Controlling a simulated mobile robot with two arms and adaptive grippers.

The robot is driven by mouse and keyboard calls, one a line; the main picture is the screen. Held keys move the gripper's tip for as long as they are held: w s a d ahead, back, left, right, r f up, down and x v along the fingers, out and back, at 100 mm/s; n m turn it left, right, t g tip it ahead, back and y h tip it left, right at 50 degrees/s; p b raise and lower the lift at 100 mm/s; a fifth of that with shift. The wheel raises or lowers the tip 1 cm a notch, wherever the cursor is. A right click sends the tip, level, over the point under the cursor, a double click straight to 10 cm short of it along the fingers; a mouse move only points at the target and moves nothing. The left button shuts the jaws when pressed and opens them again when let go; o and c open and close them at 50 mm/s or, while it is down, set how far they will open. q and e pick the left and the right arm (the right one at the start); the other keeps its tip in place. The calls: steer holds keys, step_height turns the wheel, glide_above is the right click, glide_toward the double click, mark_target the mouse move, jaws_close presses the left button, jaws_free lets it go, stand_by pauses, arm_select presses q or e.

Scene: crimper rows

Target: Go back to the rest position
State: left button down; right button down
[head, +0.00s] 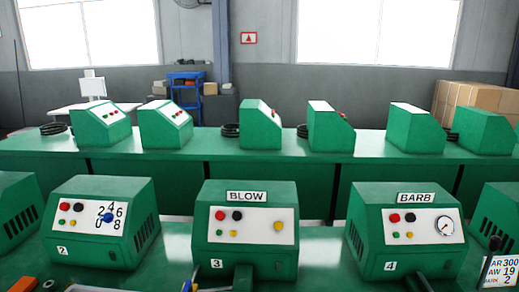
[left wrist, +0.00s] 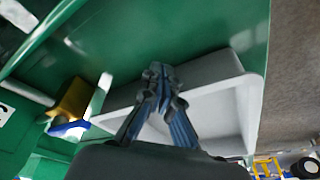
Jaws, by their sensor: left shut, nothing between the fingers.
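My left gripper (left wrist: 160,75) shows in the left wrist view with its dark and blue fingers together, shut and empty. It appears in front of a light grey open tray (left wrist: 255,105), hiding part of it. I cannot make out either gripper in the head view.
Behind them runs a long green bench (head: 250,165) with several more green machines. A yellow and blue piece (left wrist: 72,100) is left of the tray in the wrist view, close to the gripper. A number card (head: 500,272) is at the lower right. Cardboard boxes (head: 480,97) stand behind.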

arm_select(q)
steer(key=s+m, duration=0.1)
steer(key=s, duration=0.3)
steer(key=s+d+f+m, duration=0.1)
steer(key=s+m, duration=0.1)
steer(key=s, duration=0.2)
steer(key=s+m+h, duration=0.1)
steer(key=s, duration=0.3)
steer(key=shift+s+d+f+m+t, duration=0.15)
steer(key=shift+s+f+m+t, duration=0.1)
steer(key=shift+s+m+t, duration=0.15)
steer(key=s+d+r+m+t+h, duration=0.1)
steer(key=s+r+m, duration=0.2)
steer(key=s, duration=0.3)
steer(key=s+d+r+m, duration=0.1)
steer(key=s+r+m, duration=0.2)
steer(key=s, duration=0.4)
step_height(320, 180, down, 29)
steer(key=s+g+b, duration=0.1)
steer(key=b, duration=0.1)
steer(key=s+a+f+g+b, duration=0.1)
steer(key=s+a+f, duration=0.2)
steer(key=s+f, duration=1.3)
steer(key=shift+s+a+f+g, duration=0.15)
steer(key=shift+s+f+g, duration=0.15)
steer(key=shift+s+f, duration=0.15)
